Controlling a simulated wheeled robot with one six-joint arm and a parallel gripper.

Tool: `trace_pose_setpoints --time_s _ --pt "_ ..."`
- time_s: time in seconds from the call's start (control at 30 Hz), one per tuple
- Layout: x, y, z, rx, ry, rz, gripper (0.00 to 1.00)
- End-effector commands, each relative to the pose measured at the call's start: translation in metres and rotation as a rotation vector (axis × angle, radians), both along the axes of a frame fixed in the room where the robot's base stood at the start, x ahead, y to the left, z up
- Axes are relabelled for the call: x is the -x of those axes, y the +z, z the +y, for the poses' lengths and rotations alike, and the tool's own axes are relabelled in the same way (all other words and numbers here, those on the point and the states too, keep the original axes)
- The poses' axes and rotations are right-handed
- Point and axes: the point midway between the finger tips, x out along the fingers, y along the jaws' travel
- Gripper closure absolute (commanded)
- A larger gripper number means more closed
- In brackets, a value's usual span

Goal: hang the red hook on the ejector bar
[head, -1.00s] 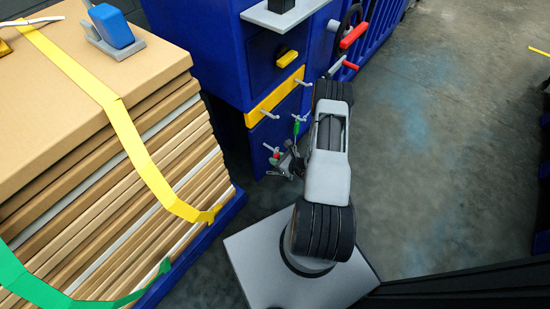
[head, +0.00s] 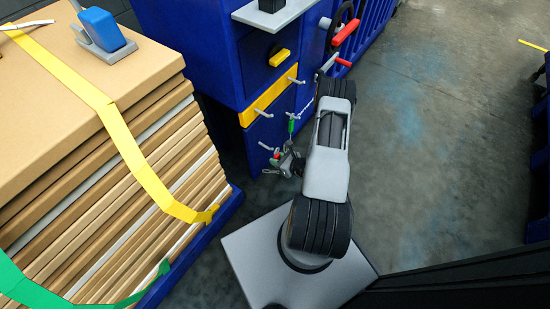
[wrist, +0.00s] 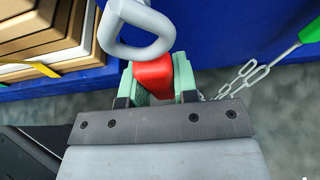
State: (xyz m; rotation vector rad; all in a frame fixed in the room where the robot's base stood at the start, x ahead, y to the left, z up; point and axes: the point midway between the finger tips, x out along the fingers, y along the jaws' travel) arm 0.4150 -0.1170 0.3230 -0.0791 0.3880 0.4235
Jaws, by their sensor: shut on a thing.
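My gripper (head: 288,163) is at the front of the blue cabinet, low down, beside its lowest grey peg (head: 266,147). In the wrist view its green fingers (wrist: 158,88) are shut on the red hook (wrist: 153,76), of which a red block shows between them. A thick grey loop (wrist: 120,45) crosses in front of the block's top; I cannot tell whether it is part of the hook or a peg. The red also shows small in the head view (head: 276,157). I cannot tell which part is the ejector bar.
A green-handled piece (head: 292,123) with a chain hangs close above my gripper; the chain (wrist: 243,78) shows at right in the wrist view. The blue cabinet (head: 222,75) has a yellow strip and a red lever (head: 345,31). Strapped boards (head: 170,140) stand at left. Floor at right is clear.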

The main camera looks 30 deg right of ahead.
Motion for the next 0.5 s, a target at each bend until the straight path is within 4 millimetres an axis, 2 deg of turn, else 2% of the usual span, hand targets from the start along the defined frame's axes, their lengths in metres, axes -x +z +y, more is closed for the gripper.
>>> trace_pose_setpoints --time_s 0.5 --pt "0.020 0.000 -0.009 -0.001 0.000 0.000 1.00"
